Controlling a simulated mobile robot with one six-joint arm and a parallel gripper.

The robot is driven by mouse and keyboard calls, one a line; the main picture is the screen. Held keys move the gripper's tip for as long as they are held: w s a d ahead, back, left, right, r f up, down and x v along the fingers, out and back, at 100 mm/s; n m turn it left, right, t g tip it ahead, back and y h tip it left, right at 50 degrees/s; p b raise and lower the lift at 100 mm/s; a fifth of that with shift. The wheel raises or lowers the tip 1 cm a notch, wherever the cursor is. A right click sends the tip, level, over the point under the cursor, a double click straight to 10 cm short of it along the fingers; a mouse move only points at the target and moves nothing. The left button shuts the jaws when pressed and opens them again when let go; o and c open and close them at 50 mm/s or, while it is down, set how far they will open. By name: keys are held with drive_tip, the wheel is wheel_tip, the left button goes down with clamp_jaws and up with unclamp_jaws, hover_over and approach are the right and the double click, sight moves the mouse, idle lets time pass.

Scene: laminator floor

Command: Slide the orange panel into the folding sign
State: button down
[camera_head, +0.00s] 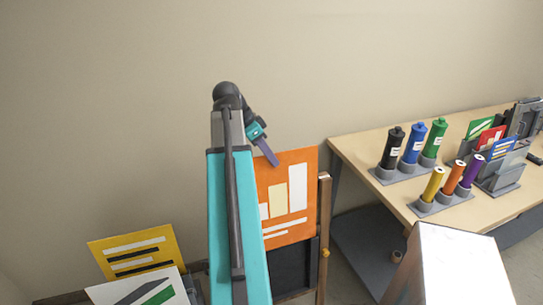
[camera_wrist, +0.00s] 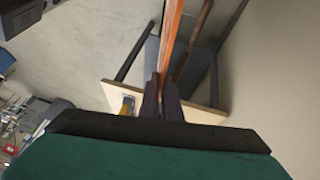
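The orange panel (camera_head: 294,163) has a white and cream bar design and is upright in the head view. My gripper (camera_head: 265,150) is at its top edge. In the wrist view, the fingers (camera_wrist: 163,98) are closed on the edge of the panel (camera_wrist: 171,35). The folding sign (camera_head: 324,225) has a wooden frame with a dark board (camera_head: 290,272). The panel's lower part is just above and in front of the dark board, beside the right post. I cannot tell whether its lower edge is in the slot. My arm hides the panel's left side.
A yellow panel (camera_head: 137,250) and a white-and-green panel (camera_head: 142,290) stand at lower left. A table (camera_head: 362,160) at right carries bottles (camera_head: 414,143), rolls (camera_head: 453,187) and upright cards (camera_head: 480,128). The wall behind is bare.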

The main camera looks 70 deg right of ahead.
sight(276, 232)
drive_tip(key=shift+s+a+f+b, duration=0.15)
drive_tip(key=shift+f+b, duration=0.15)
drive_tip(key=shift+f, duration=0.55)
idle(0.4)
drive_tip(key=shift+s+a+f+b, duration=0.6)
drive_tip(key=shift+f+b, duration=1.75)
drive_tip(key=shift+f, duration=2.3)
drive_tip(key=shift+s+a+f+b, duration=0.55)
drive_tip(key=shift+f+b, duration=1.85)
drive_tip(key=shift+f, duration=2.25)
drive_tip(key=shift+s+a+f+b, duration=0.6)
drive_tip(key=shift+f+b, duration=1.75)
drive_tip(key=shift+f, duration=2.3)
drive_tip(key=shift+w+a, duration=0.1)
drive_tip(key=shift+w, duration=0.1)
drive_tip(key=c, duration=1.9)
unclamp_jaws()
